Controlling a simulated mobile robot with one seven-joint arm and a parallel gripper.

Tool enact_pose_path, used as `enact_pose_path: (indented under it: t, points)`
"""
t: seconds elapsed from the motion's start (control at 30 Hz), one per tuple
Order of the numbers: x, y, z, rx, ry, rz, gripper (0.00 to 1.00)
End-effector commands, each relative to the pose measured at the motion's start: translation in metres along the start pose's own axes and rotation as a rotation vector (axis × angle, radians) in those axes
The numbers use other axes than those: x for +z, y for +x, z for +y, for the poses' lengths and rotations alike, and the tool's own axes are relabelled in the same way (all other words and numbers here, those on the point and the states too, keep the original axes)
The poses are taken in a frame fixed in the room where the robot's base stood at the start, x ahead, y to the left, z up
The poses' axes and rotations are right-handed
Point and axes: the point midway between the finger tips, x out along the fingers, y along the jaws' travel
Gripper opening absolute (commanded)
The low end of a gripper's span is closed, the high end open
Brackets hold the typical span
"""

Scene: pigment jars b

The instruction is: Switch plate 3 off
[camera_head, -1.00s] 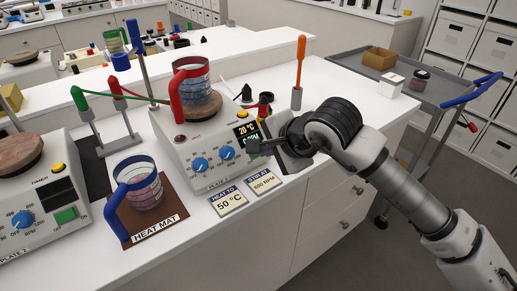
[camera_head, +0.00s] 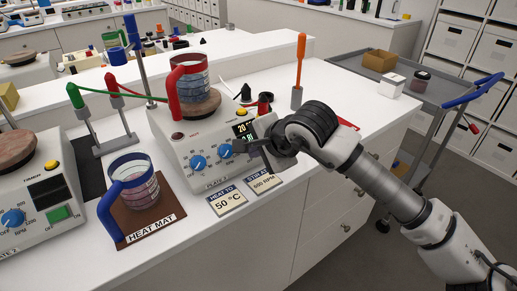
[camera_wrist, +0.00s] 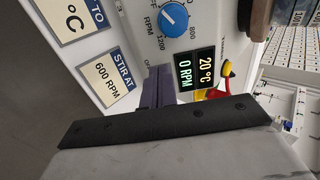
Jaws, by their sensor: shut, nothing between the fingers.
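Plate 3 (camera_head: 214,178), a pale hotplate with two blue knobs, stands mid-bench with its front panel facing the aisle. Its display (camera_head: 243,131) is lit; in the wrist view the display (camera_wrist: 195,70) reads 20 °C and 0 RPM. The stir knob (camera_wrist: 173,18) shows beside it. My gripper (camera_head: 255,147) is shut and empty at the panel's right end, just below the display. Its fingertips (camera_wrist: 158,75) lie close to the panel; I cannot tell whether they touch. The switch is not visible; the gripper covers that part of the panel.
A red-handled beaker (camera_head: 190,85) stands on plate 3's top. A blue-handled beaker (camera_head: 132,190) stands on the heat mat (camera_head: 150,228). Cards (camera_head: 228,202) lie in front of the plate. An orange-handled screwdriver (camera_head: 299,70) stands behind my gripper.

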Motion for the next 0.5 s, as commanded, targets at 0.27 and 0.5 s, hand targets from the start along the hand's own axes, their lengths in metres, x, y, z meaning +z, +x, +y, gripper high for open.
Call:
enact_pose_path:
  t: [0.27, 0.5]
  points:
    - [0.0, 0.0063, 0.0011, 0.0, 0.0, 0.0, 0.0]
    - [-0.0003, 0.0095, 0.0002, 0.0, 0.0, 0.001, 0.0]
